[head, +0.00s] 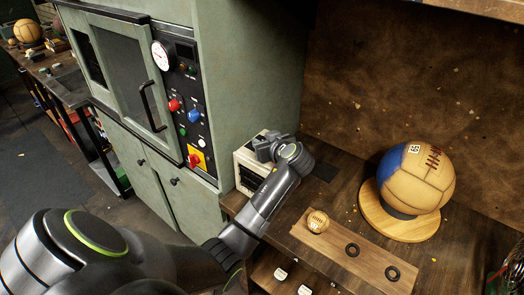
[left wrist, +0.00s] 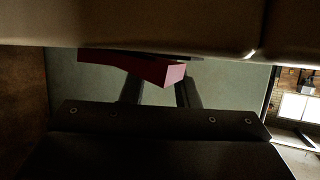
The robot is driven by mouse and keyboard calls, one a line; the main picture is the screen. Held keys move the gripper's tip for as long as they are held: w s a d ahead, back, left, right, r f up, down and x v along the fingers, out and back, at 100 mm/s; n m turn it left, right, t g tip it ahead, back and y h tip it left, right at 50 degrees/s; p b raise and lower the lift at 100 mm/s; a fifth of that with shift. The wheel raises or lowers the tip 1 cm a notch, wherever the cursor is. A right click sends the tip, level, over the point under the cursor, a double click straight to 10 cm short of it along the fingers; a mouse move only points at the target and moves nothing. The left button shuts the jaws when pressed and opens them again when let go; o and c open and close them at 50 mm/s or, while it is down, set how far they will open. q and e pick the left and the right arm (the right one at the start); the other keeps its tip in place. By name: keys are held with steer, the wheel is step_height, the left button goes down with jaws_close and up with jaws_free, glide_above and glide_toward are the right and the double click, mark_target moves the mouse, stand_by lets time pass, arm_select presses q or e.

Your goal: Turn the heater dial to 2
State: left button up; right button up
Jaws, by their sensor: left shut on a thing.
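The heater appears to be the cream box (head: 247,160) with dark slots, standing beside the green cabinet. My left gripper (head: 266,148) is at its upper right and covers part of it. In the left wrist view a red block-shaped part (left wrist: 150,70), apparently the heater dial, sits between the two dark fingers of the left gripper (left wrist: 160,92). The gripper is shut on it. A pale cream surface lies close above. The dial's marks and setting cannot be read, and in the head view the dial is hidden. My right gripper is not in view.
The green cabinet (head: 255,60) has a panel (head: 182,85) with a gauge and coloured knobs. On the bench, a blue and tan ball (head: 418,178) rests on a round wooden stand (head: 372,212). A small ball (head: 318,221) and two dark rings lie on a board (head: 330,252).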

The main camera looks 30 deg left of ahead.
arm_select(q)
steer(key=n+g+b, duration=0.1)
steer(key=n+g+y+b, duration=0.1)
steer(key=n+g+b, duration=0.1)
steer(key=shift+w+d+f+b, duration=0.1)
steer(key=shift+w+f+b, duration=0.15)
steer(key=shift+b, duration=0.1)
steer(key=shift+r+n+g+y+b, duration=0.2)
steer(key=shift+n+g+y+b, duration=0.1)
steer(key=shift+n+g+b, duration=0.65)
steer(key=o, duration=1)
steer(key=shift+c, duration=0.2)
steer(key=b+v, duration=0.4)
steer(key=v, duration=1.3)
steer(key=shift+w+d+b, duration=0.15)
steer(key=shift+b, duration=0.2)
